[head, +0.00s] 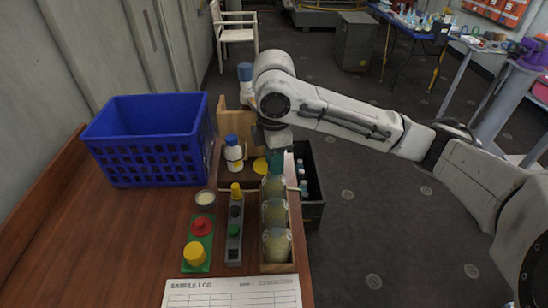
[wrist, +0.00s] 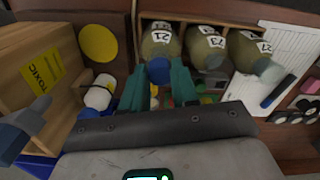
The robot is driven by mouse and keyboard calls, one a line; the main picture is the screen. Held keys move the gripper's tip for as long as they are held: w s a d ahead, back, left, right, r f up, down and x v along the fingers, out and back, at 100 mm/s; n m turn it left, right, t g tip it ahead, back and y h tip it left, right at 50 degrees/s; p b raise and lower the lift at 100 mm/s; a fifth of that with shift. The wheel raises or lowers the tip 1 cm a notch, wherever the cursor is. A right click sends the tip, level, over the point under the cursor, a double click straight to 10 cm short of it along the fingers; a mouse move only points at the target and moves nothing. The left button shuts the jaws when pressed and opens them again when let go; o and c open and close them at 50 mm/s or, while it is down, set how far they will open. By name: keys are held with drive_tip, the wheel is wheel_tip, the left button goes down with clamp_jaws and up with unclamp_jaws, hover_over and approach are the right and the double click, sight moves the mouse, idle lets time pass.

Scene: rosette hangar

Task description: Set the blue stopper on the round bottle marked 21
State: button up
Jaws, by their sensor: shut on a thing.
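My gripper (wrist: 160,82) has its teal fingers closed around the blue stopper (wrist: 158,71). The stopper is at the mouth of the leftmost round bottle (wrist: 161,42) in the wrist view, whose label seems to read 21. Whether it is seated in the neck or just over it, I cannot tell. In the head view this bottle is the farthest of the row (head: 273,186), right below my gripper (head: 276,162); the stopper is hidden there. Two more round bottles, (wrist: 206,46) and (wrist: 250,52), stand beside it in the same wooden rack, with other number labels.
A blue basket (head: 150,140) stands at the left. A white bottle with a blue cap (head: 233,155) and a wooden box marked TOXIC (wrist: 35,75) are close to my gripper. A grey strip (head: 234,240) with stoppers and a green plate (head: 197,262) lie left of the rack.

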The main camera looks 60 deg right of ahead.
drive_tip(key=o, duration=1)
drive_tip(key=shift+c, duration=0.2)
drive_tip(key=shift+o, duration=0.4)
drive_tip(key=o, duration=0.3)
drive_tip(key=shift+r, duration=0.1)
drive_tip(key=shift+r+p, duration=3.4)
drive_tip(key=shift+r, duration=0.3)
drive_tip(key=shift+s+f, duration=0.1)
drive_tip(key=shift+f, duration=0.05)
